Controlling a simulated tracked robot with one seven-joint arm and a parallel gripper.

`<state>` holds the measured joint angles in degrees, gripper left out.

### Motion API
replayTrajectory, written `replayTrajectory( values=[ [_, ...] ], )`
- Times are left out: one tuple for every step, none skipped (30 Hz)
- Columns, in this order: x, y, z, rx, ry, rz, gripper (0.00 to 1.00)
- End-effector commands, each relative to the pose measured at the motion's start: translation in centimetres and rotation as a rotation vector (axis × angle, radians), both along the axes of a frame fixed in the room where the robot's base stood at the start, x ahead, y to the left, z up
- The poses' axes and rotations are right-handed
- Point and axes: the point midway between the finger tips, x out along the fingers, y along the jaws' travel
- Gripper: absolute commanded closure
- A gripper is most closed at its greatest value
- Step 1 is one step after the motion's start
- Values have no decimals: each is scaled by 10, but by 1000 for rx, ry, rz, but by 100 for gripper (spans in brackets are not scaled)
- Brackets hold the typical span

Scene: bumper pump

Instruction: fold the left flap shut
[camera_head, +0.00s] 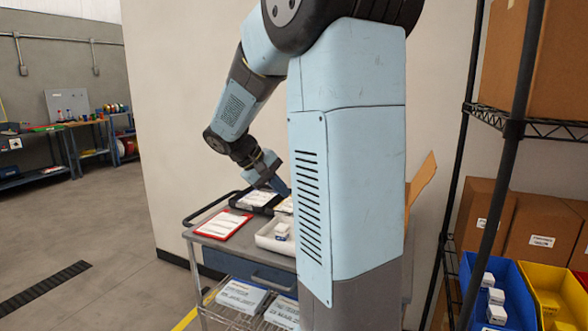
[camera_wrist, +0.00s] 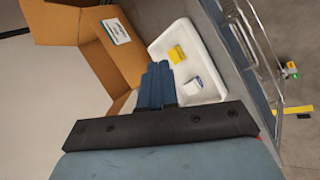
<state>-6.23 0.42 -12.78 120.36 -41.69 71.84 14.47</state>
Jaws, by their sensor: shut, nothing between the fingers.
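My gripper (camera_head: 280,190) points down over the cart in the head view. In the wrist view its blue fingers (camera_wrist: 157,82) are together, with nothing between them. An open cardboard box (camera_wrist: 95,65) with a white label stands just beyond the fingertips, at upper left. One flap (camera_wrist: 52,22) sticks out at the far left of that view. In the head view my own column hides most of the box; one raised, tilted flap (camera_head: 421,178) shows to its right. I cannot tell which flap is the left one, or whether the fingers touch the box.
A white tray (camera_wrist: 200,42) beside the fingers holds a yellow item (camera_wrist: 177,54) and a small white box (camera_wrist: 193,86). A red clipboard (camera_head: 222,225) and a black tray (camera_head: 245,205) lie on the cart (camera_head: 196,232). A shelf rack (camera_head: 462,150) with blue (camera_head: 515,300) and yellow bins stands right.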

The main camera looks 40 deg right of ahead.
Motion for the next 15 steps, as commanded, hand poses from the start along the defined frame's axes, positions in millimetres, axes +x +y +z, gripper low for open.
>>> replayTrajectory(
  values=[
    [10, -6, -4, -36, 28, -5, 100],
    [15, -10, -5, -60, 40, -9, 100],
    [22, -16, -6, -92, 58, -12, 100],
    [27, -19, -8, -116, 71, -15, 100],
    [33, -23, -8, -140, 83, -18, 100],
    [40, -27, -10, -174, 100, -18, 100],
    [45, -31, -11, -198, 114, -21, 100],
    [51, -34, -12, -224, 124, -24, 100],
    [58, -39, -14, -259, 140, -24, 100],
    [64, -42, -15, -284, 153, -26, 100],
    [69, -45, -16, -311, 163, -26, 100],
    [77, -49, -18, -346, 178, -27, 100],
    [83, -51, -19, -373, 189, -28, 100],
    [88, -54, -20, -400, 200, -28, 100],
    [96, -57, -22, -437, 212, -26, 100]
  ],
)
